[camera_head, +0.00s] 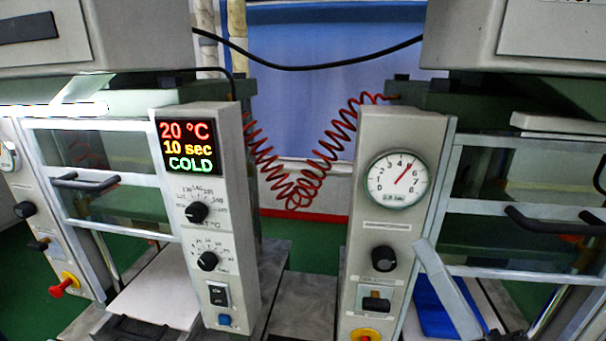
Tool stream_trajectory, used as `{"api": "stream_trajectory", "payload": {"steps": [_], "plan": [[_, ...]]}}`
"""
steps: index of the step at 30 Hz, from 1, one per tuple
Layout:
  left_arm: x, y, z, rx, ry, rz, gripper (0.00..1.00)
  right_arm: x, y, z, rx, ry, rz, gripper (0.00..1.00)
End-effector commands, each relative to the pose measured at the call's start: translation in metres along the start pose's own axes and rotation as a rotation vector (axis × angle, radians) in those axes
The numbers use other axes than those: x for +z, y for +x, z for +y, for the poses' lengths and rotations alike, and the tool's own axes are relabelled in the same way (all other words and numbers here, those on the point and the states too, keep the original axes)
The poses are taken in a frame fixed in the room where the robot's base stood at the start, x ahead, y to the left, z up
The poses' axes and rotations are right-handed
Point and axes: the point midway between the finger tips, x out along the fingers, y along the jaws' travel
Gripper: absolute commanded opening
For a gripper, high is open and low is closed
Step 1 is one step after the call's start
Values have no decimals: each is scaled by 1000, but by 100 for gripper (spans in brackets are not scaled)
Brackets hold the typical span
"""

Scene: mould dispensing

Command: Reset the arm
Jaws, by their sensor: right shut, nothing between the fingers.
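My right gripper (599,178) shows only as a dark piece at the right edge, in front of the right machine's glass door. It is shut and holds nothing; most of it is cut off by the frame. It appears close to the black door handle (545,223), but I cannot tell whether they touch. My left gripper is not in view.
The left control panel (211,275) has a display (187,147) reading 20 °C, 10 sec, COLD. The right panel (376,225) carries a pressure gauge (397,179). A red coiled hose (300,192) hangs between them. A blue sheet (436,312) lies at lower right.

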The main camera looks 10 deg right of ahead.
Motion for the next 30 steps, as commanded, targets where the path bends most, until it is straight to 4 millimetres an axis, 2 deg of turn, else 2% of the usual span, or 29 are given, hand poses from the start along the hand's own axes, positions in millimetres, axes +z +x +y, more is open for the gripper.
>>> {"api": "stream_trajectory", "payload": {"steps": [1,3,7,8,9,11,13,20,30], "plan": [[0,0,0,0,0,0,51,-14,13,-30,-53,-68,36,0],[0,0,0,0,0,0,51,-34,26,-64,-97,-176,94,0],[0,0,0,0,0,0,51,-79,37,-117,-116,-410,234,0],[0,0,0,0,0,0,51,-93,37,-124,-96,-488,277,0],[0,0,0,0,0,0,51,-108,34,-118,-20,-621,313,0],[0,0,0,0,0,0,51,-109,31,-98,96,-806,296,0],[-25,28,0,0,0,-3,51,-133,53,-119,89,-821,293,0],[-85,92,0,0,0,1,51,-189,101,-162,88,-816,291,0],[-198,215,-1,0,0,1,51,-298,194,-248,88,-815,290,0]]}}
